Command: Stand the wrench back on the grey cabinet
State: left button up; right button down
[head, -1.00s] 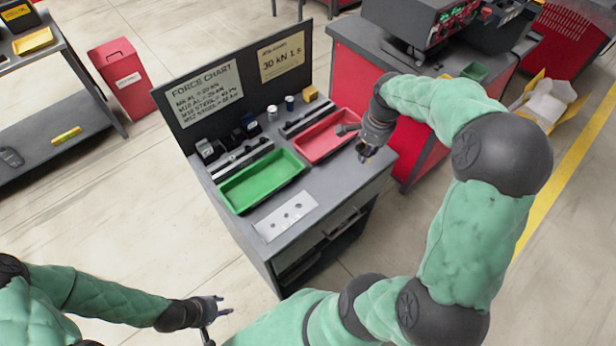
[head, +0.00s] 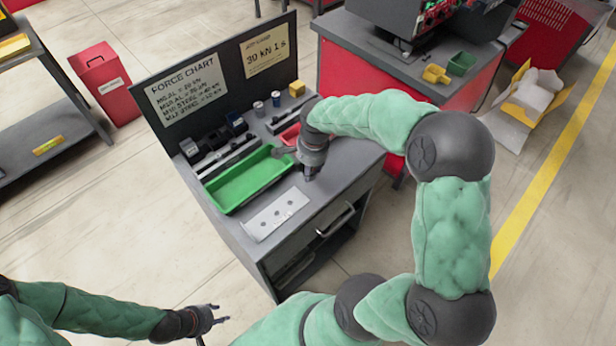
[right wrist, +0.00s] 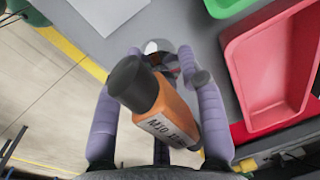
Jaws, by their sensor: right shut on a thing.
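A shiny round part shows beyond the grip. In the head view my right gripper (head: 310,172) is over the grey cabinet (head: 345,165), right of the green tray (head: 240,182); the wrench is mostly hidden there, and I cannot tell whether it touches the top. My left gripper (head: 216,318) is open and empty, left of the cabinet.
A white plate with holes (head: 275,214) lies on the cabinet's front part. A red tray (head: 290,134) is partly behind my right arm; small items stand along the back panel (head: 160,110). A red bench (head: 345,70) with bins stands behind right.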

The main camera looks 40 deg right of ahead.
aim_at(311, 175)
jog(key=shift+w+a+f+b, duration=0.15)
jog(key=shift+f+b, duration=0.15)
jog(key=shift+f, duration=0.65)
jog(key=shift+a+f+b, duration=0.15)
jog(key=shift+f+b, duration=0.1)
jog(key=shift+f, duration=0.65)
jog(key=shift+f, duration=0.2)
jog(key=c, duration=0.8)
grip_release()
jog(key=shift+o, duration=0.2)
jog(key=shift+r, duration=0.15)
jog(key=r+p, duration=0.1)
jog(key=r, duration=0.3)
jog(key=s+r+p, duration=0.1)
jog(key=r, duration=0.3)
jog(key=r+p, duration=0.1)
jog(key=r, duration=0.3)
jog(key=shift+s+p, duration=0.15)
jog(key=shift+p, duration=0.25)
